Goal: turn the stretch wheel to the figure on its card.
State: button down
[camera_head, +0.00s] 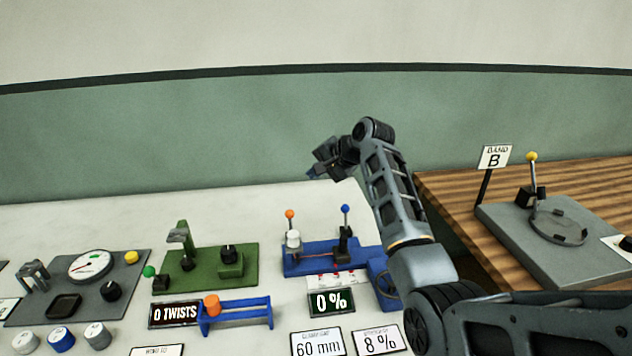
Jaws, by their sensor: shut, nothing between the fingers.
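The blue stretch machine (308,266) stands on the white table, with an orange-knobbed lever and a blue-knobbed lever on top. At its right end a blue housing (384,289) carries what looks like the stretch wheel, partly hidden behind my arm. The black display (331,302) in front reads 0 %. A white card (380,341) reads 8 %; its small heading is unclear. My gripper (318,172) is shut and empty, raised above and behind the blue machine, apart from it.
Another card (318,343) reads 60 mm. A green device (206,268), a display (175,314) reading 0 TWISTS and a grey gauge unit (78,286) stand to the left.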

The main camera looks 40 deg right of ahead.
aim_at(392, 287)
jog(key=k+l, duration=0.1)
jog(key=k, duration=0.9)
